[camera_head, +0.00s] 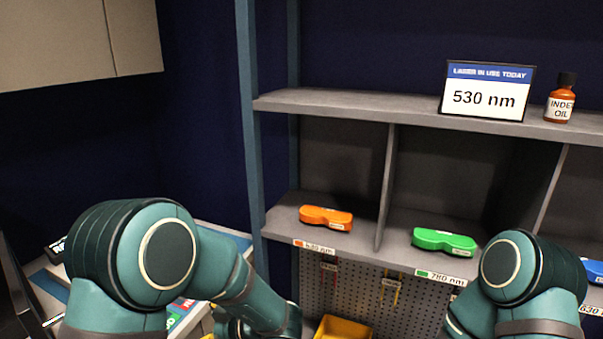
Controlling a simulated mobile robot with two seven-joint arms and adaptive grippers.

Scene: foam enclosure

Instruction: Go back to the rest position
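Both of my arms show in the head view, the left one at lower left and the right one at lower right. Neither gripper's fingertips can be seen; the arms run down out of the bottom of the picture. An orange case (326,218) sits in the left shelf compartment and a green case (444,240) in the middle one. Part of a blue case (593,268) shows at the right edge, beside my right arm. The cases lie on the shelf, apart from my arms.
The grey shelf's top board (340,105) carries a sign (487,91) reading 530 nm and an orange-brown bottle (561,99). A pegboard (345,293) hangs below, with a yellow bin (343,328) at the bottom. A beige cabinet (60,40) is at upper left.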

